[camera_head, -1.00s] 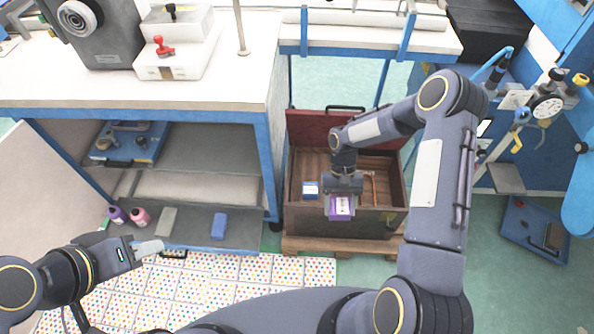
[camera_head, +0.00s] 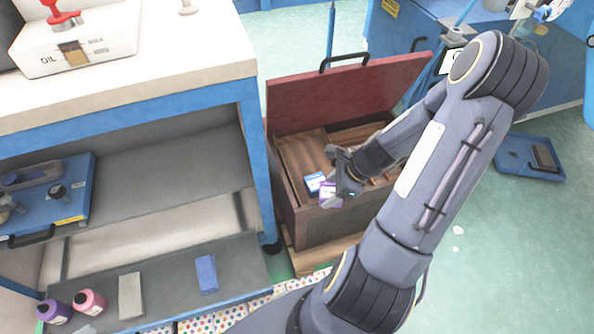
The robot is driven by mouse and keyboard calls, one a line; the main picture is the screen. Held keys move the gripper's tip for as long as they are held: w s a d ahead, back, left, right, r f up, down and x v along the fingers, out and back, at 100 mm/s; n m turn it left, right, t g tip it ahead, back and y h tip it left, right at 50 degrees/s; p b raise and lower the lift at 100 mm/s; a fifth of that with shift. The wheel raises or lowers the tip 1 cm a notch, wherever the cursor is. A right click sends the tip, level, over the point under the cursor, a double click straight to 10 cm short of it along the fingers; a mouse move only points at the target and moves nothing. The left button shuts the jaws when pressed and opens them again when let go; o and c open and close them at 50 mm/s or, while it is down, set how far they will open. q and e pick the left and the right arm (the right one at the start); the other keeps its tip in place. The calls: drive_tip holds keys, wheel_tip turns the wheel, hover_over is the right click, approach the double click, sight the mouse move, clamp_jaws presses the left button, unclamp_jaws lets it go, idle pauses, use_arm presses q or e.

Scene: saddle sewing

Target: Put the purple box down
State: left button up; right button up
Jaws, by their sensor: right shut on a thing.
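The purple box (camera_head: 329,197) is a small purple and white carton. My right gripper (camera_head: 338,188) is shut on it, at the left part of the open wooden chest (camera_head: 325,232). The box is beside a small blue and white box (camera_head: 314,183) in the chest. I cannot tell whether the purple box touches the chest floor, as my gripper and arm cover part of it.
The chest's red lid (camera_head: 345,88) stands open at the back. A blue-framed workbench (camera_head: 255,150) with shelves stands close on the left, with bottles and blocks on its lower shelf. A blue tray (camera_head: 530,158) lies on the green floor at right.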

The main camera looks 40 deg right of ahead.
drive_tip(key=b, duration=0.4)
hover_over(300, 163)
drive_tip(key=s+d, duration=0.1)
drive_tip(key=s, duration=0.2)
drive_tip(key=shift+w+d+f+b, duration=0.1)
drive_tip(key=shift+w+f+b, duration=0.15)
drive_tip(key=shift+f, duration=0.2)
drive_tip(key=shift+w+f+b, duration=0.1)
drive_tip(key=shift+w+f, duration=0.2)
drive_tip(key=shift+f, duration=0.1)
drive_tip(key=f+b, duration=0.1)
drive_tip(key=f, duration=0.1)
drive_tip(key=f+b, duration=0.2)
drive_tip(key=f, duration=0.1)
drive_tip(key=shift+w+d+f, duration=0.15)
drive_tip(key=shift+w+f, duration=0.15)
drive_tip(key=shift+f, duration=0.05)
drive_tip(key=shift+r, duration=0.25)
drive_tip(key=shift+f, duration=0.1)
drive_tip(key=o, duration=1.1)
drive_tip(key=shift+o, duration=0.2)
